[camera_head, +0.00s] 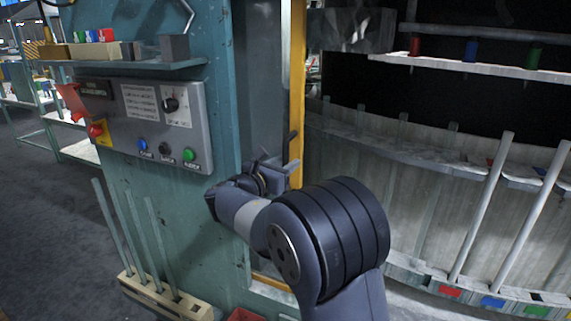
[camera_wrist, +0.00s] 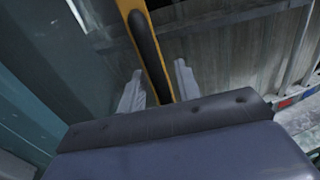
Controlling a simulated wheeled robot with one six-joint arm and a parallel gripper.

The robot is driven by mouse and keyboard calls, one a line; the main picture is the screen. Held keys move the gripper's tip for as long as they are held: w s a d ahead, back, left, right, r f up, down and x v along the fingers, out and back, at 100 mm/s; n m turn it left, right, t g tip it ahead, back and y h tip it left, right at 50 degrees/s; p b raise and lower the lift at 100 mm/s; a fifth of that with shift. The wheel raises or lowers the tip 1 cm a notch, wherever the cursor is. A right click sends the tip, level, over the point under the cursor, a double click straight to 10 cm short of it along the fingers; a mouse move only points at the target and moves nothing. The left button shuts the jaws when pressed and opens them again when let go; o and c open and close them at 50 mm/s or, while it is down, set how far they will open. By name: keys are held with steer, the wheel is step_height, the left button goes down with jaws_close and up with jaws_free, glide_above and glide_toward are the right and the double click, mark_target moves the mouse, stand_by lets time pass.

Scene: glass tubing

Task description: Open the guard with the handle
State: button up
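The guard's yellow edge bar (camera_head: 297,75) stands upright beside the teal machine housing and also shows in the wrist view (camera_wrist: 124,6). A black handle (camera_wrist: 146,42) runs along this bar. In the head view only a small dark part of the handle (camera_head: 291,142) shows above my gripper. My gripper (camera_head: 279,163) is at the handle. In the wrist view, my gripper (camera_wrist: 158,68) is open, with one pale finger on each side of the handle's lower part. A gap shows on both sides. Whether the handle is deep between the fingers is hard to tell.
A control panel (camera_head: 150,122) with buttons and a knob is on the housing to the left. A wooden rack (camera_head: 165,296) holding glass tubes stands below it. Right of the bar is a curved carousel with tubes (camera_head: 483,205) and a shelf (camera_head: 480,68).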

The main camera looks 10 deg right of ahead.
steer(key=b+v, duration=0.2)
steer(key=v, duration=0.8)
steer(key=shift+a, duration=0.15)
steer(key=p+x, duration=0.2)
steer(key=x, duration=0.9)
steer(key=shift+s, duration=0.1)
steer(key=shift+s+f, duration=0.1)
steer(key=shift+s+d, duration=0.2)
steer(key=shift+d, duration=0.05)
